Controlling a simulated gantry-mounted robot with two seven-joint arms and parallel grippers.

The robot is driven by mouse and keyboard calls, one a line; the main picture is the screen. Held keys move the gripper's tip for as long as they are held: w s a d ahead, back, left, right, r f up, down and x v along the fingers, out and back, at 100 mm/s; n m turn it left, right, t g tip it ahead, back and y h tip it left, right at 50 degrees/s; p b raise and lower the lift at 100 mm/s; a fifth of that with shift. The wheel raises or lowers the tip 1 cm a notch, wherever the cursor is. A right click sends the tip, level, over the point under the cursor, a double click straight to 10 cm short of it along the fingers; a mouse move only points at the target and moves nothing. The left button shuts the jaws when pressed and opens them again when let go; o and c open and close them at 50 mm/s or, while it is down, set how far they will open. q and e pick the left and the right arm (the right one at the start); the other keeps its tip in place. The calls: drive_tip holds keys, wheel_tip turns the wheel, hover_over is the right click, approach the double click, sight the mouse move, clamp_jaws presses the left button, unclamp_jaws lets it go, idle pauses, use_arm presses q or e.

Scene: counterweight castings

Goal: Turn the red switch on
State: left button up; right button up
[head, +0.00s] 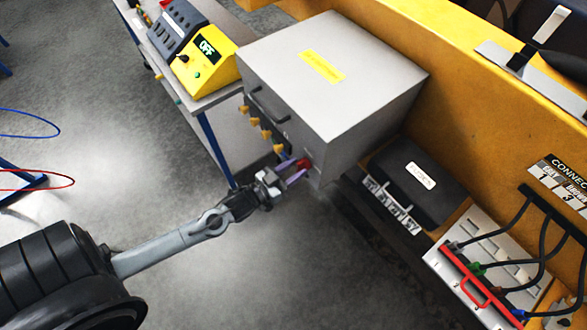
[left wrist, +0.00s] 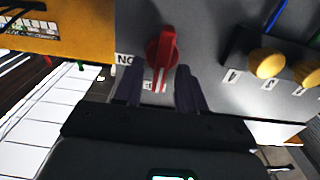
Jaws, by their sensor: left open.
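The red switch (head: 303,163) is a rotary knob low on the front face of a grey box (head: 330,80). In the left wrist view the red switch (left wrist: 162,52) shows close up, its grip bar lined up with the picture's vertical. A label partly reading "NO" is beside it, and another label is partly hidden below it. My left gripper (head: 296,172) is open at the knob. In the left wrist view its two dark fingers (left wrist: 160,88) are on either side of the knob's lower end. I cannot tell whether they touch it. My right gripper is not in view.
Several yellow knobs (head: 255,122) are in a row on the same face, near the red switch. A black case (head: 415,178) and a cabled panel (head: 485,265) are at right. Floor is open at left.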

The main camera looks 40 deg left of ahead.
use_arm(q)
clamp_jaws()
idle(0.3)
drive_tip(key=m+p, duration=0.2)
drive_tip(key=m, duration=0.1)
drive_tip(key=shift+d+r+m, duration=0.1)
drive_tip(key=shift+d+m, duration=0.05)
drive_tip(key=shift+m, duration=0.15)
drive_tip(key=m+p, duration=0.2)
drive_tip(key=m, duration=0.2)
drive_tip(key=shift+d+m, duration=0.15)
drive_tip(key=shift+m, duration=0.15)
drive_tip(key=m+p, duration=0.1)
drive_tip(key=m, duration=0.2)
drive_tip(key=m+p, duration=0.1)
drive_tip(key=m, duration=0.2)
drive_tip(key=f+m+p, duration=0.1)
drive_tip(key=m, duration=0.2)
drive_tip(key=shift+d+f, duration=0.1)
drive_tip(key=shift+d, duration=0.1)
drive_tip(key=shift+m, duration=0.5)
